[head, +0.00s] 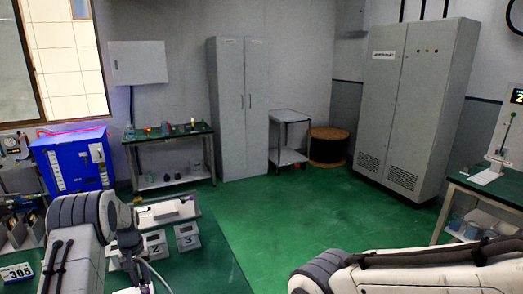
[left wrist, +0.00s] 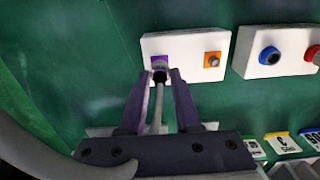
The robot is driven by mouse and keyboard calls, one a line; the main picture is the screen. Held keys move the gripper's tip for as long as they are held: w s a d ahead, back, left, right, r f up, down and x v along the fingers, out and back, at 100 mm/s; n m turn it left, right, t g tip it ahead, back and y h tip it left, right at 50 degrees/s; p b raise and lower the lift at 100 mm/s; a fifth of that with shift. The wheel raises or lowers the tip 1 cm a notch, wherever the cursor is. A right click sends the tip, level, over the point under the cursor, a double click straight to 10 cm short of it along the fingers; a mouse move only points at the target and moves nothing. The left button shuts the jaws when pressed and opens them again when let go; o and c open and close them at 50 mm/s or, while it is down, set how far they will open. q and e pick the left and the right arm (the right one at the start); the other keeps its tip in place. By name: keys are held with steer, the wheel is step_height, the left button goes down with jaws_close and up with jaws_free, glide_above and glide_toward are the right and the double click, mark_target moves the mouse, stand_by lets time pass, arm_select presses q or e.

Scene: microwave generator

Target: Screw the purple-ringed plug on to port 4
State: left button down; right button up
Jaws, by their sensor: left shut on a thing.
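In the left wrist view, my left gripper (left wrist: 161,76) is shut on a plug (left wrist: 160,77) with a dark end and a grey cable (left wrist: 156,108) running back between the fingers. The plug's tip is right at a purple-marked port (left wrist: 159,62) on a white box (left wrist: 185,48). I cannot tell whether it touches or is seated, and no purple ring shows clearly on it. No port number is readable there. In the head view, my left gripper (head: 130,243) is small and partly hidden by its arm. My right arm crosses the lower right; its gripper is out of view.
An orange-marked port (left wrist: 212,60) with a metal connector sits on the same box. A second white box (left wrist: 262,62) beside it has blue (left wrist: 269,55) and red-ringed (left wrist: 313,54) ports. Small label plates (left wrist: 282,143) lie nearby. A blue cabinet (head: 72,160) stands behind the left arm.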

mark_target(142, 279)
arm_select(q)
steer(key=shift+r+p, duration=1.45)
steer(key=shift+r, duration=0.9)
steer(key=shift+s+d+f, duration=0.1)
steer(key=shift+s+d, duration=0.1)
steer(key=shift+d, duration=0.6)
steer(key=shift+s+d+f, duration=0.1)
steer(key=shift+s+d, duration=0.15)
steer(key=shift+d, duration=0.55)
steer(key=shift+s+d+f, duration=0.1)
steer(key=shift+s+d, duration=0.1)
steer(key=shift+d, duration=0.6)
steer(key=shift+d, duration=0.1)
steer(key=shift+s+d+f, duration=0.1)
steer(key=shift+s+d, duration=0.1)
steer(key=shift+d, duration=0.6)
steer(key=shift+s+d, duration=0.25)
steer(key=shift+d, duration=0.5)
steer(key=shift+s+d+f, duration=0.1)
steer(key=shift+s+d, duration=0.1)
steer(key=shift+d, duration=0.6)
steer(key=shift+s+d+f, duration=0.1)
steer(key=shift+s+d, duration=0.1)
steer(key=shift+d, duration=0.6)
steer(key=shift+s+d, duration=0.25)
steer(key=shift+d, duration=0.55)
steer(key=shift+s+d+f, duration=0.1)
steer(key=shift+s+d, duration=0.1)
steer(key=shift+d, duration=0.6)
